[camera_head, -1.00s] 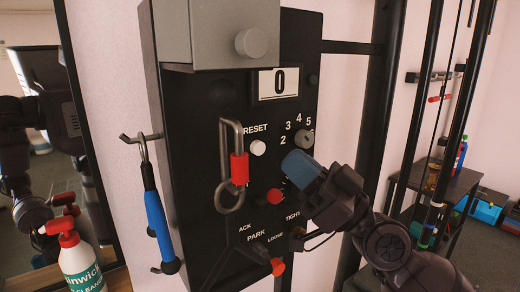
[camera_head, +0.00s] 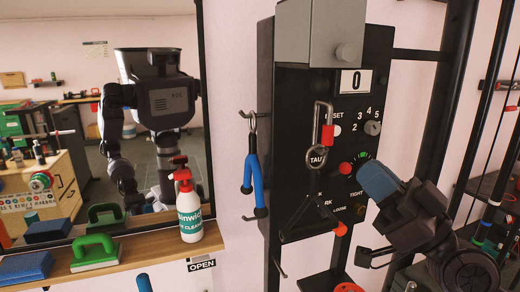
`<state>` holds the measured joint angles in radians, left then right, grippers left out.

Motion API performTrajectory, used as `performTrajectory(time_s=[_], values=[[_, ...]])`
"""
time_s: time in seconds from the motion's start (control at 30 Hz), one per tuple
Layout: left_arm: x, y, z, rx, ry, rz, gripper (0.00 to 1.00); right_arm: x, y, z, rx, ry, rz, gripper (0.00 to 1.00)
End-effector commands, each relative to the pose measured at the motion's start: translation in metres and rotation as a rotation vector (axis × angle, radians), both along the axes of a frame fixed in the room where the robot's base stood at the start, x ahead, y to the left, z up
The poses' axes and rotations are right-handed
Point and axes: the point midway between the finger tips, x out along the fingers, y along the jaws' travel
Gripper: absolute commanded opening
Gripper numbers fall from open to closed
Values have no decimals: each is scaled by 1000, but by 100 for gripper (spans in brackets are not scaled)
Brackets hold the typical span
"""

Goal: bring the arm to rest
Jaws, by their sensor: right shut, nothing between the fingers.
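My right gripper (camera_head: 378,181) comes in from the lower right, with its blue fingertips shut and nothing held. Its tip appears just right of the red knob (camera_head: 346,168) on the black control panel (camera_head: 290,160); I cannot tell the exact gap in depth. A small green light (camera_head: 362,156) shows near the knob, above the fingertips. My right arm (camera_head: 425,235) is bent behind the gripper and overlaps the panel's right edge. My left gripper is not directly in view.
A spray bottle (camera_head: 190,217) and a green-handled block (camera_head: 94,250) stand on a wooden shelf (camera_head: 140,252). A mirror (camera_head: 180,60) reflects a robot. Dark posts stand right.

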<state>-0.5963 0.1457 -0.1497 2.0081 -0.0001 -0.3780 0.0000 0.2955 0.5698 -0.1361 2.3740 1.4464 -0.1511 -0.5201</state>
Motion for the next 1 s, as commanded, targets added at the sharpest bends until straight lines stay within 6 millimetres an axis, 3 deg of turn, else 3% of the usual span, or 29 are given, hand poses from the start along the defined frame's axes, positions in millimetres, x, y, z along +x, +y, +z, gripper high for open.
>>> performTrajectory(time_s=[0.27, 0.37, 0.47, 0.6, 0.73, 0.87, 1.0], values=[[6, -1, 3, -2, -11, -3, 43, 25, -2, -23, -97, 43, -90, 0], [10, -3, 5, -4, -20, -3, 43, 40, -8, -44, -138, 72, -161, 0], [8, -3, 4, -5, -17, -2, 43, 55, -18, -80, -189, 133, -251, 0], [4, -2, 2, -3, -9, 0, 43, 68, -38, -151, -268, 260, -392, 0], [3, -2, 2, -4, -7, 1, 43, 64, -59, -229, -352, 400, -520, 0], [2, -1, 1, -3, -4, 1, 43, 44, -79, -304, -435, 540, -623, 0], [1, -1, 0, -2, -2, 1, 43, 5, -96, -379, -526, 687, -710, 0]])
